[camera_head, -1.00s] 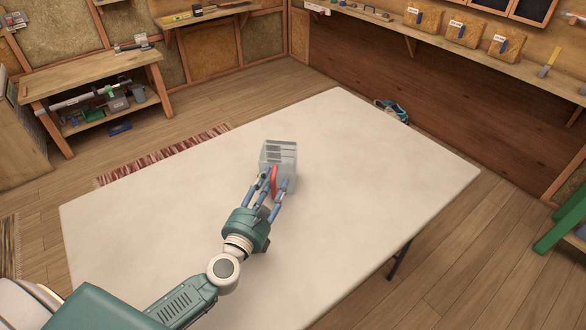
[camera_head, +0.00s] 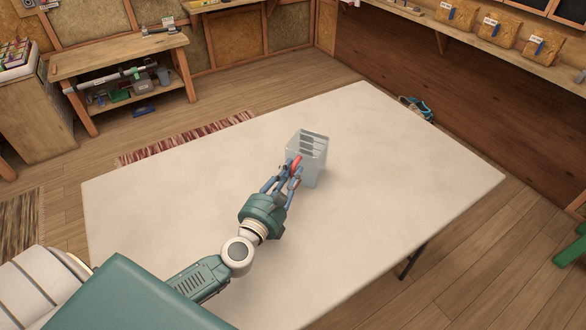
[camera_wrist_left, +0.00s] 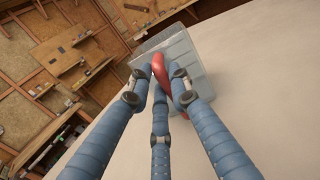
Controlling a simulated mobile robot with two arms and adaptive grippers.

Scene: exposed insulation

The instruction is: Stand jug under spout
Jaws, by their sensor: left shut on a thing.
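A clear, see-through jug (camera_head: 313,162) with a red handle (camera_head: 295,163) is at the white table (camera_head: 400,150), near its middle. My left gripper (camera_head: 290,172) is shut on the red handle, with its blue fingers around it. In the left wrist view the jug (camera_wrist_left: 188,50) is tilted in the picture, and the red handle (camera_wrist_left: 161,75) lies between the fingers of my left gripper (camera_wrist_left: 160,88). I cannot tell whether the jug's base touches the table. No spout can be made out in these views. My right gripper is not in view.
The tabletop around the jug is bare. A wooden workbench (camera_head: 118,62) with tools stands at the back left, beside a striped rug (camera_head: 185,138). A shelf (camera_head: 480,45) with several brown packages runs along the right wall. Blue shoes (camera_head: 416,107) lie beyond the table's far edge.

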